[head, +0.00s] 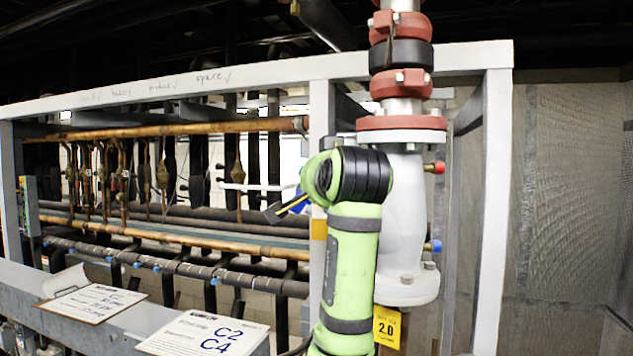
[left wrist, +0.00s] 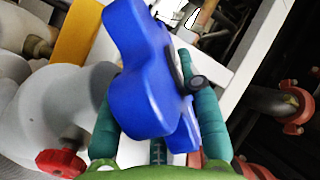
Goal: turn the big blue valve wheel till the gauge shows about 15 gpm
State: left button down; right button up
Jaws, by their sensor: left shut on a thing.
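The big blue valve wheel (left wrist: 140,70) fills the middle of the left wrist view, with thick rounded lobes. My left gripper (left wrist: 152,100) has its teal fingers on either side of the wheel and is shut on it. In the head view my green arm stands in front of the pipework and hides most of the wheel; only a small blue patch (head: 300,206) shows beside the arm's upper joint. I cannot make out the gauge or a reading in either view. My right gripper is in neither view.
A white vertical pipe (head: 405,215) with red couplings (head: 401,84) stands right behind my arm. A grey frame post (head: 493,210) is to its right. Copper and dark pipes run behind at left. Paper signs (head: 205,332) lie on the front beam. A red knob (left wrist: 62,162) shows in the wrist view.

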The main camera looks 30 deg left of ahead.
pick_arm(q)
jog(key=shift+f, duration=0.3)
jog(key=c, duration=0.9)
grip_release()
jog(key=shift+a, duration=0.1)
jog(key=shift+a+r, duration=0.1)
jog(key=v, duration=1.2)
